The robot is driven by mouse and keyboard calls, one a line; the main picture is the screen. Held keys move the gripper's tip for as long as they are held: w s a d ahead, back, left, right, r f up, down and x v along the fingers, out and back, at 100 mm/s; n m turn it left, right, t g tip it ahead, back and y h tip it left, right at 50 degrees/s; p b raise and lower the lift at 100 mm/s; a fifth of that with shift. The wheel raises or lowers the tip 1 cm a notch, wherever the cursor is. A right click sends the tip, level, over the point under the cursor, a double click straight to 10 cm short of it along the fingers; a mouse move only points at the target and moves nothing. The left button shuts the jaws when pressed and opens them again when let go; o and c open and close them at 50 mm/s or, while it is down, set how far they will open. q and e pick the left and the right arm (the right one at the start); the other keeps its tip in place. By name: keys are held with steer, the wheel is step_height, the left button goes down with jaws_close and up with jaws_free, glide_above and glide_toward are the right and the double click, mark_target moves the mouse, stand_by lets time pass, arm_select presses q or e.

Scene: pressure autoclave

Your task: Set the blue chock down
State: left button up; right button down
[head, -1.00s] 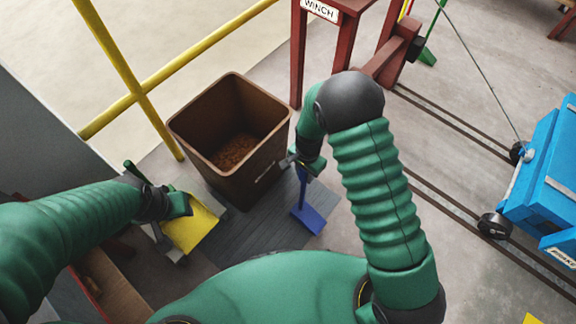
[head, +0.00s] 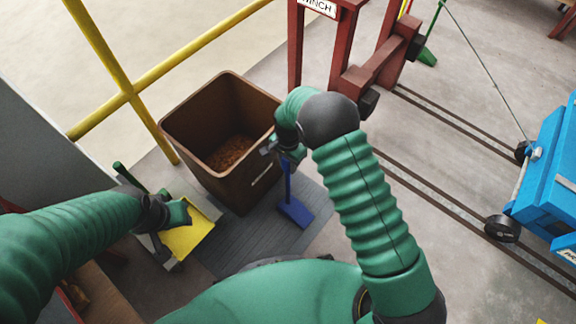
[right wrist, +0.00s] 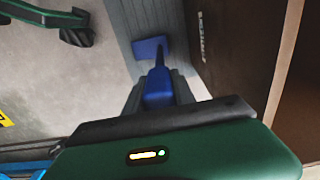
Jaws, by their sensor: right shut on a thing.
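The blue chock has a flat blue foot (head: 295,212) and an upright handle, beside the brown bin in the head view. My right gripper (head: 284,152) is shut on the top of its handle. In the right wrist view the handle top sits between my right gripper's fingers (right wrist: 158,90), with the chock's foot (right wrist: 151,47) beyond, over the grey planked mat. I cannot tell whether the foot touches the mat or hangs just above it. My left gripper (head: 182,212) is at a yellow plate (head: 188,238) on the left; its fingers are too unclear to judge.
The brown bin (head: 196,165), holding brown granules, stands close to the left of the chock. The grey mat (head: 238,240) has bare room in front. A yellow railing (head: 130,90), red winch frame (head: 345,50) and blue cart (head: 550,180) on rails stand around.

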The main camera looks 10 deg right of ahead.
steer(key=shift+r, duration=0.1)
steer(key=c, duration=1)
jaws_free()
steer(key=shift+c, duration=0.2)
step_height(320, 180, up, 12)
steer(key=p, duration=0.5)
steer(key=s+d+r+n+t, duration=0.1)
steer(key=s+d+r+n, duration=0.3)
steer(key=s, duration=0.5)
steer(key=s+d+r+n+t, duration=0.1)
steer(key=s+d+r+n, duration=0.2)
steer(key=s+r+n, duration=0.3)
steer(key=s, duration=0.4)
steer(key=shift+d+r+t, duration=0.3)
steer(key=shift+d, duration=0.1)
